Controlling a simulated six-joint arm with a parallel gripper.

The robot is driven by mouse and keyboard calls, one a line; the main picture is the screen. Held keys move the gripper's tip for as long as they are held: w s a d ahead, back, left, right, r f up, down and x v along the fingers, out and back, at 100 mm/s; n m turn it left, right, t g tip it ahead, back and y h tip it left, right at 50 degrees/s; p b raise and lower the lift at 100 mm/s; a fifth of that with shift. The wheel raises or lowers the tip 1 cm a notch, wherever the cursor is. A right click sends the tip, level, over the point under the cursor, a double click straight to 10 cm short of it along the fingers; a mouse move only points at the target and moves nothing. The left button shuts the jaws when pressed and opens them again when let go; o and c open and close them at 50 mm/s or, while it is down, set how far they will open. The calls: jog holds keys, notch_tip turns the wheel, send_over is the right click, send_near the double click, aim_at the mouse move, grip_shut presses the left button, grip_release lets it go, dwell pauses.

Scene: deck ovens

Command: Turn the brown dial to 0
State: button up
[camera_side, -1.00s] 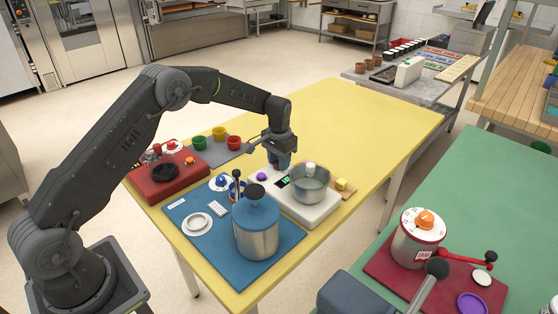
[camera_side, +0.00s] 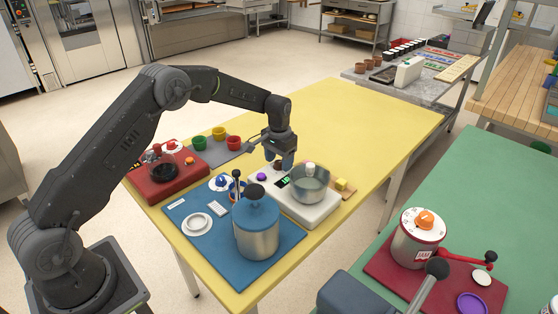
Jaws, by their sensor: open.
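I cannot make out a brown dial in this view. My gripper (camera_side: 280,161) points down over the back edge of the white appliance (camera_side: 318,218), with its jaws open. The gripper hides part of what lies below and behind it. Other dials in view are a blue one (camera_side: 220,183) on a white disc, a red one (camera_side: 171,145) on the red appliance (camera_side: 156,190), and an orange one (camera_side: 425,218) on the jam pot.
A steel pot with a blue lid (camera_side: 256,240) stands on a blue mat (camera_side: 180,214). Green, yellow and red cups (camera_side: 234,143) stand on a grey mat. A yellow block (camera_side: 341,184) lies right of the bowl. The yellow table's far right (camera_side: 370,120) is clear.

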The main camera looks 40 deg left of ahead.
aim_at(279, 162)
notch_tip(279, 162, up, 14)
jog(key=shift+f, duration=0.25)
dwell(0.3)
jog(key=s+d+r+t, duration=0.2)
jog(key=s+d+r, duration=0.1)
jog(key=s+r, duration=0.5)
jog(key=s+d+r+t, duration=0.1)
jog(key=s+d+r, duration=0.2)
jog(key=s+r, duration=0.45)
jog(key=s+d+f+t, duration=0.1)
jog(key=s+f, duration=0.2)
jog(key=s, duration=0.7)
jog(key=s+d+f+t, duration=0.1)
jog(key=s+d+f, duration=0.1)
jog(key=s, duration=0.9)
jog(key=shift+f+t, duration=0.3)
jog(key=shift+f, duration=0.15)
